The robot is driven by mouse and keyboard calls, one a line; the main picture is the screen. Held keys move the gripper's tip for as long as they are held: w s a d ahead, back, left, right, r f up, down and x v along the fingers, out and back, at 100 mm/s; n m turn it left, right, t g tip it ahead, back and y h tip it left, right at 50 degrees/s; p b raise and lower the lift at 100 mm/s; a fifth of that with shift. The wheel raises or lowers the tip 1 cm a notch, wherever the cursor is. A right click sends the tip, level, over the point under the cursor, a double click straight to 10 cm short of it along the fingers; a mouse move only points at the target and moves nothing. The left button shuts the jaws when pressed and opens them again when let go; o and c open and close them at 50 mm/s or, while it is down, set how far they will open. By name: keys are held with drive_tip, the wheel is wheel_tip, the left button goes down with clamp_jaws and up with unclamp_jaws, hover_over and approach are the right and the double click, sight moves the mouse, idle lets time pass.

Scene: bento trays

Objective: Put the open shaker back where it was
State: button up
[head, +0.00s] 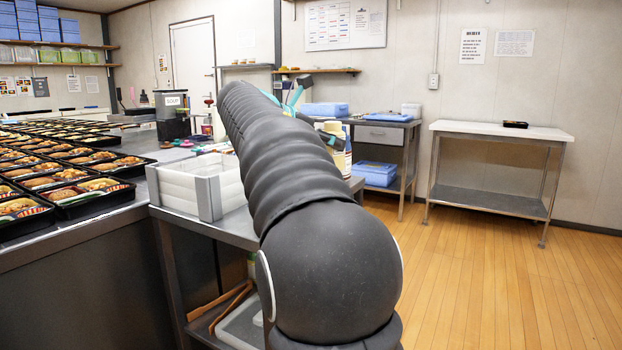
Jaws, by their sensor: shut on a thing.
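My thick dark grey arm (310,215) fills the middle of the head view and reaches away from me over the side table. My gripper is hidden behind the arm, so neither its jaws nor anything in them shows. I cannot make out the open shaker for certain. A pale container (340,160) with dark and yellowish bands shows partly at the arm's right edge; I cannot tell what it is or whether it is held. Thin teal parts (296,96) also stick out beside the arm, too small and covered to identify.
Black bento trays (98,196) with food crowd the counter at left. A whitish open bin (190,188) stands on the grey side table (232,231), with small colourful items behind it. A dark soup container (172,115) stands farther back. The wooden floor at right is clear before a wheeled table (470,131).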

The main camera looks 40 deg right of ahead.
drive_tip(key=shift+w+d+f+b, duration=0.2)
drive_tip(key=shift+w+d+f, duration=0.1)
drive_tip(key=shift+w+f, duration=1.1)
drive_tip(key=shift+w+d+f+b, duration=0.2)
drive_tip(key=shift+w+d+f, duration=0.1)
drive_tip(key=shift+w+f, duration=1.1)
drive_tip(key=shift+w+d+f+b, duration=0.2)
drive_tip(key=shift+w+d+f, duration=0.1)
drive_tip(key=shift+w+f, duration=1.1)
drive_tip(key=shift+s+f, duration=0.25)
drive_tip(key=shift+f, duration=0.15)
drive_tip(key=o, duration=0.6)
drive_tip(key=shift+r, duration=0.15)
drive_tip(key=p+v, duration=0.1)
drive_tip(key=v, duration=1.1)
